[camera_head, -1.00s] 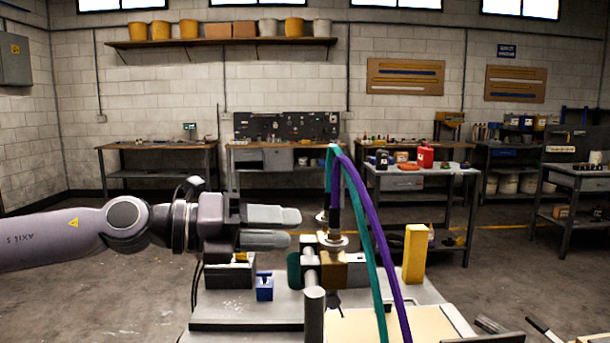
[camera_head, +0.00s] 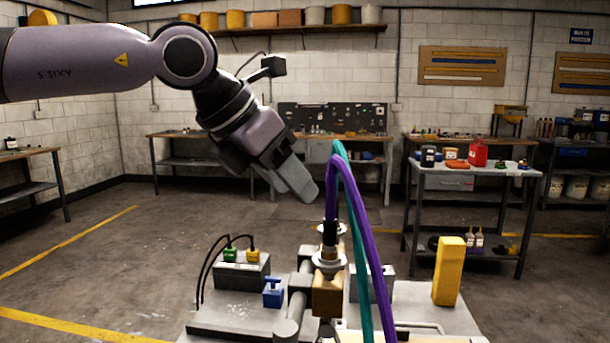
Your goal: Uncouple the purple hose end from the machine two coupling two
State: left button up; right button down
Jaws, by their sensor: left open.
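The purple hose (camera_head: 350,205) arches up from the machine and drops to the front right. Its dark end (camera_head: 330,232) stands upright on a metal coupling (camera_head: 329,261) with a round flange, above a brass-coloured block (camera_head: 327,297). A teal hose (camera_head: 357,260) runs close behind it, and its own end is mostly hidden. My left gripper (camera_head: 298,188) is open and empty, above and left of the purple hose end, with its fingers tilted down to the right. A small gap seems to show between fingertips and hose; depth is hard to judge. My right gripper is not in view.
On the machine's grey deck (camera_head: 225,318) are a grey box with green and yellow plugs (camera_head: 242,268), a blue valve-like part (camera_head: 273,293) and a yellow block (camera_head: 448,270). A cart (camera_head: 470,181) with cans stands behind right. Open floor lies left.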

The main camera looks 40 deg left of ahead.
aim_at(325, 225)
pick_arm(q)
jog(key=b+x, duration=0.3)
jog(key=x, duration=0.5)
jog(key=shift+s+f+b, duration=0.1)
jog(key=shift+f+b, duration=0.15)
jog(key=shift+b, duration=0.15)
jog(key=shift+w+d+f+b, duration=0.1)
jog(key=shift+w+f+b, duration=0.25)
jog(key=shift+w+f, duration=0.2)
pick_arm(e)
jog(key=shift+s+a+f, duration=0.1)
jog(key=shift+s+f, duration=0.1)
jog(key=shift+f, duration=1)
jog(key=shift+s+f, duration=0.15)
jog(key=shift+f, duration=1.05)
pick_arm(q)
jog(key=shift+r, duration=0.1)
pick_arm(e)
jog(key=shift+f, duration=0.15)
pick_arm(q)
grip_shut()
